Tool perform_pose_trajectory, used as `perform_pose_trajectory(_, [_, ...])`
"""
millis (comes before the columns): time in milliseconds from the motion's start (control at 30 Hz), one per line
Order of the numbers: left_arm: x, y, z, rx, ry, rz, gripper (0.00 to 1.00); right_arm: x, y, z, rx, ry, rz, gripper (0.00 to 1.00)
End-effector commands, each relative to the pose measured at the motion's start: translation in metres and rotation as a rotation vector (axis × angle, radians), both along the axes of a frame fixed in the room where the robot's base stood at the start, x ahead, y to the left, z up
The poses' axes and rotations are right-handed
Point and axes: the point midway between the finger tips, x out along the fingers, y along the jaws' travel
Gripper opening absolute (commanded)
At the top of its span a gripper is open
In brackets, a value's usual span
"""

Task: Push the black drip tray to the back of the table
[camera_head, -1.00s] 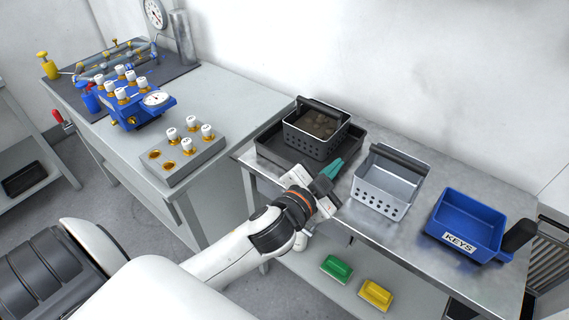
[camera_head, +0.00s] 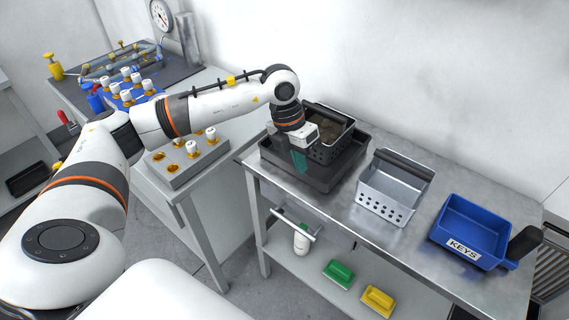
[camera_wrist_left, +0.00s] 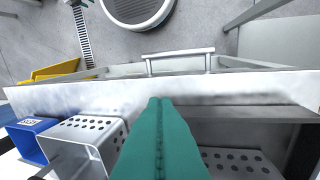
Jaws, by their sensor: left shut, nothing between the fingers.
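The black drip tray (camera_head: 318,184) lies at the left end of the steel table (camera_head: 345,213). A black perforated basket (camera_head: 322,152) with dark brown contents stands in it. My left arm reaches over from the left, and its gripper (camera_head: 299,162) points down at the tray. Its teal fingers are together and empty, overlapping the front part of the tray in front of the basket; contact cannot be told. In the left wrist view the teal fingers (camera_wrist_left: 160,145) fill the middle, with the tray's dark rim (camera_wrist_left: 245,113) and the basket (camera_wrist_left: 240,160) to their right. My right gripper is out of view.
A grey basket (camera_head: 390,190) and a blue KEYS bin (camera_head: 468,230) stand to the right on the table. The wall is behind it. A green brush (camera_head: 339,274) and a yellow brush (camera_head: 378,300) lie on the lower shelf. A bench (camera_head: 205,195) with fittings is at left.

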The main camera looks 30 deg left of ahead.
Motion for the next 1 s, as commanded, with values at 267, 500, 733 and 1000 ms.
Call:
perform_pose_trajectory(267, [-0.002,0.073,0.013,0.255,0.057,0.102,0.0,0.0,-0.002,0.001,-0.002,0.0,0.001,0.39])
perform_pose_trajectory(500, [-0.003,0.072,-0.025,0.253,0.062,0.099,0.0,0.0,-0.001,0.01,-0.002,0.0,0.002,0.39])
perform_pose_trajectory(733, [-0.003,0.072,-0.075,0.252,0.061,0.098,0.0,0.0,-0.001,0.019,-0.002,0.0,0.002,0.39])
perform_pose_trajectory(1000, [0.029,0.069,-0.082,0.25,0.055,0.098,0.0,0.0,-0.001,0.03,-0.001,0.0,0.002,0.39])
